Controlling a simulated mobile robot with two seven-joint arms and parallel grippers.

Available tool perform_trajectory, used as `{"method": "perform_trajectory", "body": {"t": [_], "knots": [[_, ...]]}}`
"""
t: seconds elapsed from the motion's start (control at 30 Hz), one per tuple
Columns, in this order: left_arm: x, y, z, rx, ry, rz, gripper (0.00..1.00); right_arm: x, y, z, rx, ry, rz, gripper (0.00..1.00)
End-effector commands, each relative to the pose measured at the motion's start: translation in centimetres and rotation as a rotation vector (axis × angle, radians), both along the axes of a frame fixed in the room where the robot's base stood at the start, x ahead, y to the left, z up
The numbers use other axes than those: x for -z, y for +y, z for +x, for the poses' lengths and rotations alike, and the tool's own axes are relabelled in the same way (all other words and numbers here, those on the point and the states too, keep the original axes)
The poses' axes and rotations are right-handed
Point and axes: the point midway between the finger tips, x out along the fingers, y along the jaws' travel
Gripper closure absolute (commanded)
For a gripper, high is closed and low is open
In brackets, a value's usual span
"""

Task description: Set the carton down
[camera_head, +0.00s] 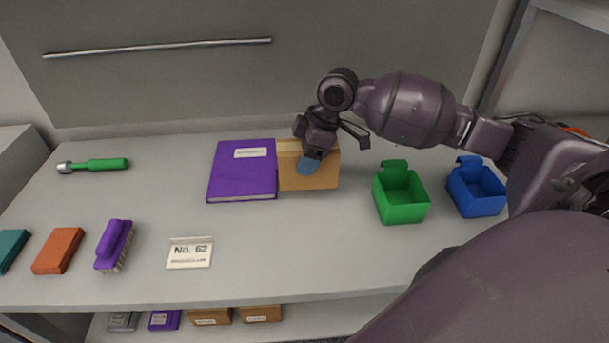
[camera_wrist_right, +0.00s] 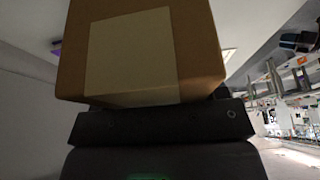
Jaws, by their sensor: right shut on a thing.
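The carton (camera_head: 318,178) is a small brown cardboard box at the back middle of the grey worktop, close beside the right edge of a purple book. My right gripper (camera_head: 310,160) comes down over it from above and is shut on it, hiding part of its top. In the right wrist view the carton (camera_wrist_right: 140,45) fills the upper middle, with a pale label on its face, against the dark gripper body. I cannot tell whether its base touches the worktop. My left gripper is not in view.
The purple book (camera_head: 242,170) lies left of the carton. A green bin (camera_head: 402,212) and a blue bin (camera_head: 476,205) stand to the right. A sign (camera_head: 190,253), a purple brush (camera_head: 114,245) and a green-handled tool (camera_head: 95,165) lie left. The worktop's front middle is clear.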

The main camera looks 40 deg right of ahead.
Motion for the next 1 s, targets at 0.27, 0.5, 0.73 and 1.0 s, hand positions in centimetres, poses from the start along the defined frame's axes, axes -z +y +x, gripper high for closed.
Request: {"method": "perform_trajectory", "body": {"t": [0.27,0.5,0.73,1.0], "knots": [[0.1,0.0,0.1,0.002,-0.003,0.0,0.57,2.2,0.1,0.0,0.001,0.002,0.002,0.75],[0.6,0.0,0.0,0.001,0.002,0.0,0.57,5.6,0.0,0.0,0.001,0.0,0.001,0.75],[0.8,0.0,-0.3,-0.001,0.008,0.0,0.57,5.7,0.0,0.0,0.0,-0.003,0.001,0.75],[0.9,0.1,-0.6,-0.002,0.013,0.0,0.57,6.0,0.0,0.0,0.0,0.0,0.0,0.2]]}}
